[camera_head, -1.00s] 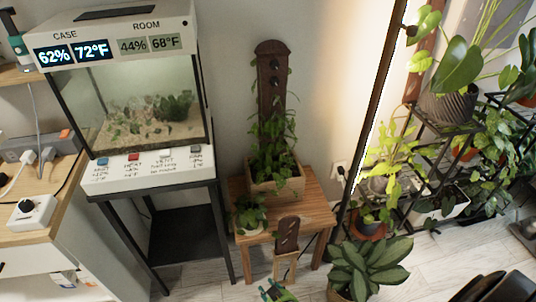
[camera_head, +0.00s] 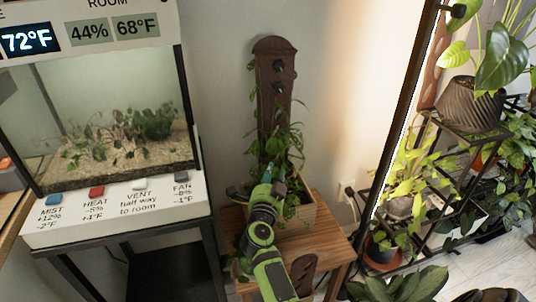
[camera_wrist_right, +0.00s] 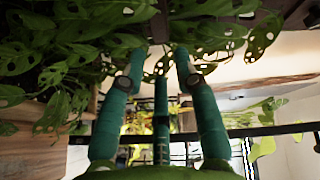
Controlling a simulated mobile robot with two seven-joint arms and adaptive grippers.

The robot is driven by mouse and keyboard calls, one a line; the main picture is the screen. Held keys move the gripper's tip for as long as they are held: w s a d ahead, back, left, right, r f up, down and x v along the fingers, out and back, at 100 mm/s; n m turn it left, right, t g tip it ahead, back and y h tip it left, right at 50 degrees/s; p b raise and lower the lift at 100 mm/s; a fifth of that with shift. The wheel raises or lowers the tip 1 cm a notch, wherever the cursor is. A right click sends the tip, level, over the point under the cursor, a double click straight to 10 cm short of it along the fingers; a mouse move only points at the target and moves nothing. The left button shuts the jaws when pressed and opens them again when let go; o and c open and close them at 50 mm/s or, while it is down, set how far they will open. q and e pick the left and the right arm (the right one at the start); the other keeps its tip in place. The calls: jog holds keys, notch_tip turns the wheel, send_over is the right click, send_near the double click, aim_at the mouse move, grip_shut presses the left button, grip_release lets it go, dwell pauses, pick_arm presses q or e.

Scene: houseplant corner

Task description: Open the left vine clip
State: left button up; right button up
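A tall dark-brown board (camera_head: 272,110) stands at the back of a wooden planter box (camera_head: 302,212) with a leafy vine (camera_head: 285,145) climbing it. Two dark round knobs, upper (camera_head: 279,66) and lower (camera_head: 278,88), sit on the board's upper part. I cannot pick out the left vine clip for certain; leaves and my gripper cover the lower board. My right gripper (camera_head: 266,178) is at the vine in front of the board. In the right wrist view its teal fingers (camera_wrist_right: 160,54) are apart among leaves (camera_wrist_right: 85,45), with a dark strip beyond their tips. My left gripper is not in view.
The planter stands on a wooden stool (camera_head: 325,232). A glass case (camera_head: 115,110) with labelled buttons stands left. A black plant rack (camera_head: 470,135) with several pots is at right. A leafy plant (camera_head: 400,288) is at the front, and a small brown holed board (camera_head: 303,275) is beside my arm.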

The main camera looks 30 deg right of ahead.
aim_at(278, 158)
jog(key=shift+b+x, duration=0.9)
jog(key=shift+x, duration=2.45)
jog(key=shift+s+d+r, duration=0.1)
jog(key=shift+d, duration=0.05)
grip_shut()
